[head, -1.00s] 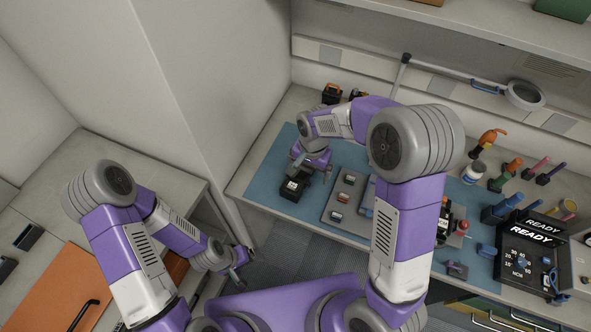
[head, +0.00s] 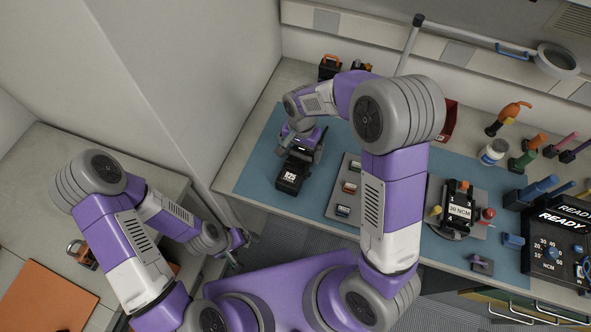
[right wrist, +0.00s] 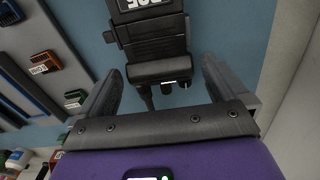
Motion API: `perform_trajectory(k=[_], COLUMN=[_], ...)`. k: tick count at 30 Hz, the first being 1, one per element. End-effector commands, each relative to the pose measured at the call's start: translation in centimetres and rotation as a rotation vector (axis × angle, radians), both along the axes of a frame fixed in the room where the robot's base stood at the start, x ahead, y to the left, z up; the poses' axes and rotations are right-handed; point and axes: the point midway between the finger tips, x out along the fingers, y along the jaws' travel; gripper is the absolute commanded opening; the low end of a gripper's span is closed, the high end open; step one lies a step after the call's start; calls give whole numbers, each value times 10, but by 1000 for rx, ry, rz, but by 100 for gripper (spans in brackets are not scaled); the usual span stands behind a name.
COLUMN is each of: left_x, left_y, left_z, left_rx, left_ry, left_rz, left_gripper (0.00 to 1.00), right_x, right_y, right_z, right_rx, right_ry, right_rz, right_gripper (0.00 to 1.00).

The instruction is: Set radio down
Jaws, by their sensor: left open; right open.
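The black radio (head: 291,172) with a white label lies on the blue mat (head: 262,158) at the left of the bench. It also shows in the right wrist view (right wrist: 155,40), with its knob and antenna end toward my gripper. My right gripper (head: 302,148) is at that end of the radio, and its two fingers (right wrist: 163,90) stand apart on either side, with gaps between them and the radio. My left gripper (head: 235,248) is open and empty, low over the gap between the two benches.
A grey tray (head: 335,207) with small modules lies right of the radio. An orange-handled black box (head: 329,67) stands behind. Blue mat around the radio is clear.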

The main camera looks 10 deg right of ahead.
Motion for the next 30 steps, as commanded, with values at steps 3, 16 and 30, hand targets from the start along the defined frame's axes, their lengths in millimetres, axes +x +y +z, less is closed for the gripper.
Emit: perform_trajectory(k=[3,16,30], left_x=[0,0,0], left_y=[0,0,0], left_z=[-7,-11,-11], left_rx=[0,0,0], left_ry=[0,-1,0], left_rz=[0,0,0], left_gripper=[89,89,89], right_x=[-3,-2,-2], right_y=[0,0,0], right_z=[-22,-44,-43], right_rx=[-1,1,1], right_ry=[5,1,-1], right_rz=[0,0,0], right_gripper=[100,100,35])
